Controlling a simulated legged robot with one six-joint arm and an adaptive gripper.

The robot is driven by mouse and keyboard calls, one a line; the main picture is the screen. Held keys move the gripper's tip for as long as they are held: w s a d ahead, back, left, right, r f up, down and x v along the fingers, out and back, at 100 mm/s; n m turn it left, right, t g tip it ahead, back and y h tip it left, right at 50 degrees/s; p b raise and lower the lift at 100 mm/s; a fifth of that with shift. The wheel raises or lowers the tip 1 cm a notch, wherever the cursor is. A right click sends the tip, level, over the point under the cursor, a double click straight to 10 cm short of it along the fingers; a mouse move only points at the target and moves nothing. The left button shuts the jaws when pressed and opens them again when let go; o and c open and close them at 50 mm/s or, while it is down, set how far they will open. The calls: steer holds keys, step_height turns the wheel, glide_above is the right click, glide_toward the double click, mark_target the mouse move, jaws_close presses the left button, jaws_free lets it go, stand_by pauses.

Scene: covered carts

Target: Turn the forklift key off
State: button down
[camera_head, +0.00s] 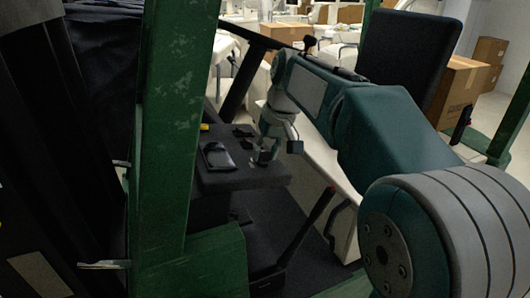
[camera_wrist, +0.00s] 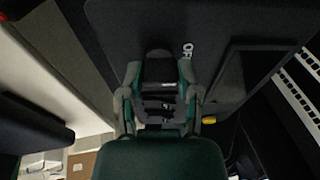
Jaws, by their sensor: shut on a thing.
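My gripper (camera_head: 264,153) is at the right part of the forklift's dark dashboard panel (camera_head: 240,180), its fingers pointing down at it. In the wrist view my gripper (camera_wrist: 160,76) is shut on a dark piece, the forklift key (camera_wrist: 159,67), which stands up from the panel between the fingertips. In the head view the fingers mostly hide the key.
A green forklift post (camera_head: 165,130) stands left of the arm. A black flat device (camera_head: 217,157) lies on the panel left of the gripper. A black lever (camera_head: 310,225) rises below, and the black seat (camera_head: 410,60) stands behind. Cardboard boxes (camera_head: 462,90) stand farther back.

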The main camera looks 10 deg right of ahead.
steer(key=shift+c, duration=1.6)
jaws_free()
steer(key=v, duration=1.1)
steer(key=shift+r, duration=0.4)
